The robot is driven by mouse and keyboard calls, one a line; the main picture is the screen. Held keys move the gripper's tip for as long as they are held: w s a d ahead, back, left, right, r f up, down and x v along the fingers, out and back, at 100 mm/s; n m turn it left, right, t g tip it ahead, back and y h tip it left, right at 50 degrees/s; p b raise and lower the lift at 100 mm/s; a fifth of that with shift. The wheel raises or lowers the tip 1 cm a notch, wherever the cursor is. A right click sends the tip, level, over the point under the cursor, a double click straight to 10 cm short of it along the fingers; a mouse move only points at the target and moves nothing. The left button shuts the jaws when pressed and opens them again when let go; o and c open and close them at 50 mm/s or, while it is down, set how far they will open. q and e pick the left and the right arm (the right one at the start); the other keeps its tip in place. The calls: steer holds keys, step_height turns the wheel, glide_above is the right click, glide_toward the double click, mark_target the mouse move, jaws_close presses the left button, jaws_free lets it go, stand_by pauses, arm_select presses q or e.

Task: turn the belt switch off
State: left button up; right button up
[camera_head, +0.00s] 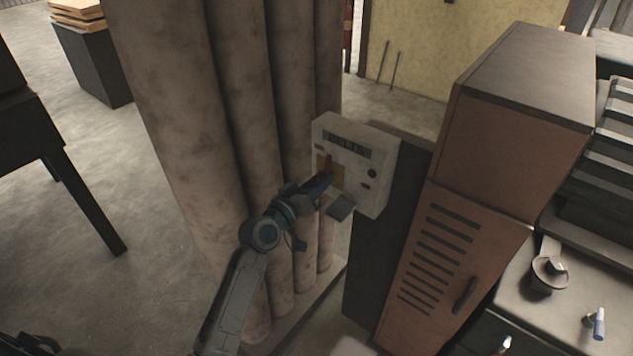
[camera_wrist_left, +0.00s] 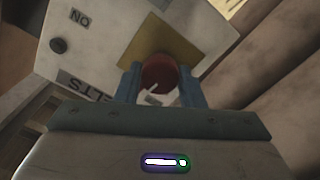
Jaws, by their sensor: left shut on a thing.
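The belt switch is a red knob on a yellow plate (camera_head: 338,178) on the face of a pale control box (camera_head: 377,161). In the left wrist view the red knob (camera_wrist_left: 158,74) sits between the two blue fingers of my left gripper (camera_wrist_left: 157,82), which is shut on it. In the head view my left gripper (camera_head: 322,185) reaches the box from the lower left and partly hides the knob. My right gripper is not in view.
Tall grey columns (camera_head: 235,130) stand close to the left of the box. A brown vented cabinet (camera_head: 445,250) stands to its right. A white worktop (camera_head: 570,300) with small items is at the lower right. Open floor (camera_head: 160,200) lies at the left.

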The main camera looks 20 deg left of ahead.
arm_select(q)
steer(key=shift+n, duration=0.6)
steer(key=o, duration=1)
steer(key=shift+b+v, duration=1.15)
steer(key=shift+v, duration=4.25)
